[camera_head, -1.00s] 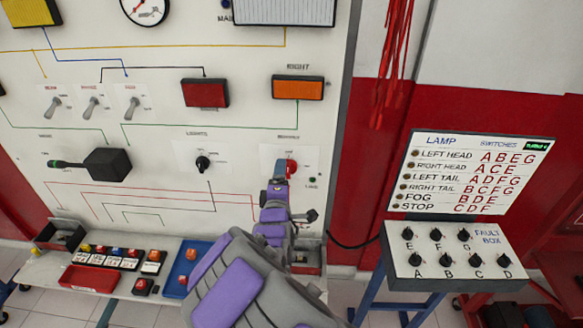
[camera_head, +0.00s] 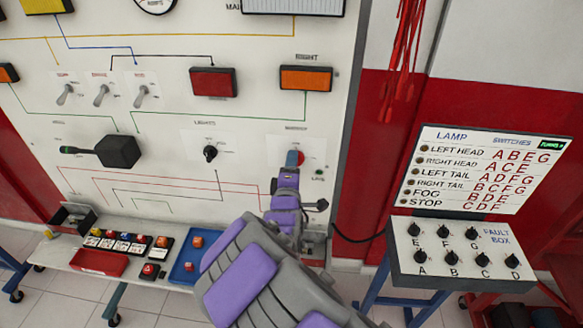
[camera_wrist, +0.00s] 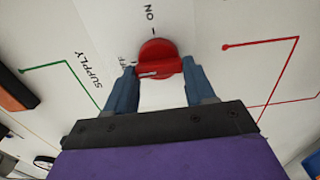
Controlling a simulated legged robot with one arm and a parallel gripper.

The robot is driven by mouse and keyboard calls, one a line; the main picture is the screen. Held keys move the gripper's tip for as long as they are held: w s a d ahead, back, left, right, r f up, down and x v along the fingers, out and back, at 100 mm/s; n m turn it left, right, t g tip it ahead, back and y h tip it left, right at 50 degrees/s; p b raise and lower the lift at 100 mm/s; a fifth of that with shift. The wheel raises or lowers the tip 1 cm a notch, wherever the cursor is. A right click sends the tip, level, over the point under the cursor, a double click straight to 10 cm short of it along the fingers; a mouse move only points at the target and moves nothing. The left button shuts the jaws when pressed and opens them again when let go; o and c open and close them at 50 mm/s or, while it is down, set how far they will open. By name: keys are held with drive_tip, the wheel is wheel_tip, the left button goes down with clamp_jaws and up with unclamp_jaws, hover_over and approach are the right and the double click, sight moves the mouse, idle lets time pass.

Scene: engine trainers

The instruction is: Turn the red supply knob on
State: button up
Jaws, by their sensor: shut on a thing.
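The red supply knob (camera_wrist: 157,50) is on the white panel, with its raised bar lying nearly crosswise in the wrist view. The ON mark is above it there, and the OFF lettering is partly hidden by the left finger. My gripper (camera_wrist: 159,67) is shut on the knob, one blue-grey finger at each end of the bar. In the head view, my gripper (camera_head: 293,160) reaches the panel at the right, below the orange RIGHT lamp, and covers most of the knob (camera_head: 303,158).
A black LIGHTS knob (camera_head: 210,153) and a black lever box (camera_head: 121,151) sit left on the panel. The fault box (camera_head: 462,262) stands at the right on a blue stand. A shelf with a blue tray (camera_head: 181,272) runs below the panel.

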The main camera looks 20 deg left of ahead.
drive_tip(key=shift+d+f, duration=0.25)
drive_tip(key=shift+d, duration=0.05)
drive_tip(key=shift+c, duration=0.2)
drive_tip(key=shift+m, duration=0.4)
drive_tip(key=shift+m+b, duration=0.3)
drive_tip(key=shift+m, duration=8.2)
drive_tip(key=shift+r, duration=0.15)
